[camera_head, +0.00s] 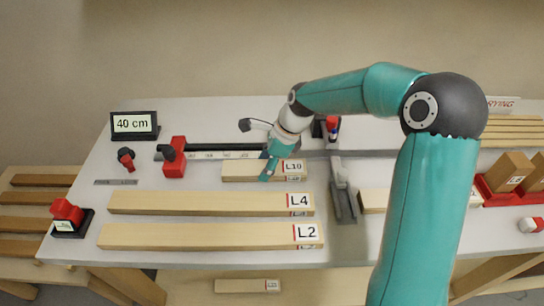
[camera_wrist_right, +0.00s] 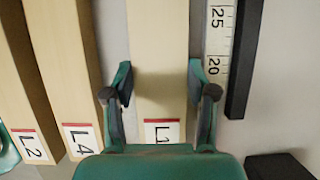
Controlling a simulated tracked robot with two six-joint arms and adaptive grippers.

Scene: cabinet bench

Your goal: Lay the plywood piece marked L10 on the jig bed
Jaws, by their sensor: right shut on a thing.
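The plywood piece marked L10 (camera_head: 240,171) is a short pale board in the middle of the bench, just in front of the scaled jig strip (camera_head: 205,155). My right gripper (camera_head: 270,164) is shut on it from above, near its labelled end. In the right wrist view the piece (camera_wrist_right: 157,50) runs between the two fingers (camera_wrist_right: 160,92), its label partly hidden by the gripper body. The jig strip (camera_wrist_right: 219,45) lies parallel beside it. I cannot tell whether the piece is lifted. My left gripper is not in the head view.
Longer boards L4 (camera_head: 200,203) and L2 (camera_head: 200,236) lie in front. A red stop (camera_head: 174,165) sits at the strip's left part. A grey metal device (camera_head: 343,195) stands right of L10. A 40 cm sign (camera_head: 132,124) stands at the back left.

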